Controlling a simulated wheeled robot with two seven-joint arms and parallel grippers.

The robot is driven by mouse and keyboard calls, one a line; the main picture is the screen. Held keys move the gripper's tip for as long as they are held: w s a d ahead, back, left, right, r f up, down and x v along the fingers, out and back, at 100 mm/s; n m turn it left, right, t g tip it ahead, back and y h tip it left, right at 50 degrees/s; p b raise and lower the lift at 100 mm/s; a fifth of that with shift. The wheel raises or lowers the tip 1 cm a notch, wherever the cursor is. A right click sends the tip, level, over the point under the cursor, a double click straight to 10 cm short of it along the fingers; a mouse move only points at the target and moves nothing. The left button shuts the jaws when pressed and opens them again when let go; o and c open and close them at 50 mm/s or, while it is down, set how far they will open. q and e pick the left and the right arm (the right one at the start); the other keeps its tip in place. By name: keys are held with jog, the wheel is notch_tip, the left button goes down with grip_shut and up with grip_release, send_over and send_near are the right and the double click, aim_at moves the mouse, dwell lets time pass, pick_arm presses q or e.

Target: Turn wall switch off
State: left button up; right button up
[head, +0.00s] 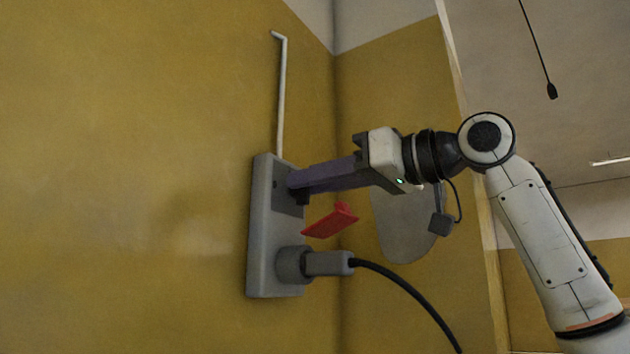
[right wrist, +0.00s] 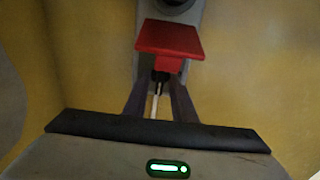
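The wall switch is a tall grey box (head: 262,230) on the yellow wall, with a tilted red paddle (head: 331,221) sticking out from its front. My right gripper (head: 296,184) reaches in from the right, its fingers at the upper part of the box, just above the paddle. In the right wrist view the red paddle (right wrist: 168,37) shows beyond the fingertips (right wrist: 160,84), with a gap between the fingers. A small dark part shows in that gap; I cannot tell whether the fingers touch it. The paddle hides part of the box there. My left gripper is not in view.
A grey plug (head: 326,263) sits in the lower part of the box, its black cable (head: 410,298) curving down right. A thin white conduit (head: 282,95) runs up from the box top. A wall corner stands close to the right. The wall left of the box is clear.

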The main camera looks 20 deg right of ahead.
jog(key=shift+n, duration=0.4)
jog(key=shift+a+n, duration=0.1)
jog(key=shift+n, duration=0.8)
jog(key=n, duration=0.6)
jog(key=shift+s, duration=0.15)
jog(key=n, duration=0.5)
jog(key=shift+a+f, duration=0.1)
jog(key=shift+f, duration=0.05)
jog(key=shift+f+n, duration=0.1)
jog(key=shift+n, duration=2.1)
